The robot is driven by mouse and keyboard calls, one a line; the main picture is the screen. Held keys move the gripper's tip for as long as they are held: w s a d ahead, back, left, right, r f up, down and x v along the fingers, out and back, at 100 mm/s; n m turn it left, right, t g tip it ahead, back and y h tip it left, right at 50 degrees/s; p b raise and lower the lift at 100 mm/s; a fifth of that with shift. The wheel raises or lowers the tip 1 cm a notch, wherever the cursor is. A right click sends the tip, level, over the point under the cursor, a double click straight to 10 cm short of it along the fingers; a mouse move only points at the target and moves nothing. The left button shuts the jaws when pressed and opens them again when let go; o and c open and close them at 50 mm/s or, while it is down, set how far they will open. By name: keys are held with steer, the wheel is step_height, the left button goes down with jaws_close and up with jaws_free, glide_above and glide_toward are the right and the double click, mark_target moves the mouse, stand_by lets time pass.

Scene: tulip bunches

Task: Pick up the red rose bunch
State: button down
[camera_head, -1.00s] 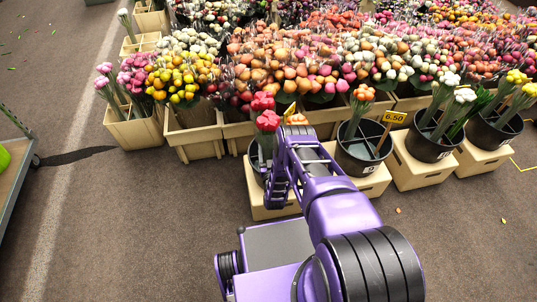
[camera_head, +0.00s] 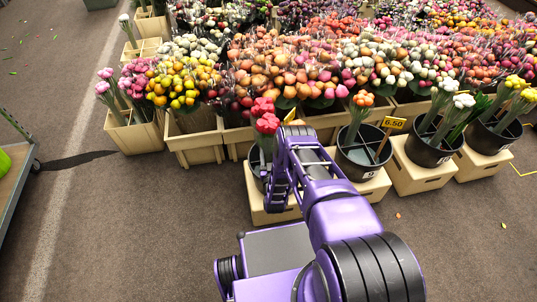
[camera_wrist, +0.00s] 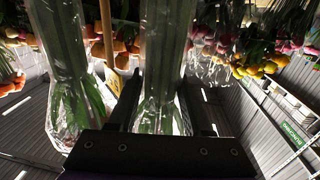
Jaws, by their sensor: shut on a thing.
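Two red rose bunches stand close together in a black bucket (camera_head: 256,172) in the head view: a farther red bunch (camera_head: 262,106) and a nearer red bunch (camera_head: 268,123). My gripper (camera_wrist: 160,105) is at their stems, and my arm hides part of the bucket. In the wrist view, the gripper is shut on a plastic-wrapped stem bundle (camera_wrist: 163,50) between its fingers. Its flower heads are out of that view. A second wrapped stem bundle (camera_wrist: 62,60) stands beside it, outside the fingers.
A black bucket (camera_head: 345,165) with an orange bunch (camera_head: 362,98) stands to the right, beside a yellow 6.50 sign (camera_head: 394,123). More buckets follow on wooden crates. Packed crates of flowers fill the area behind. The floor (camera_head: 130,220) at front left is clear.

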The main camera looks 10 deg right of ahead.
mark_target(269, 122)
step_height(269, 122, up, 17)
steer(key=p, duration=0.3)
steer(key=shift+f+p, duration=0.2)
steer(key=shift+p, duration=0.2)
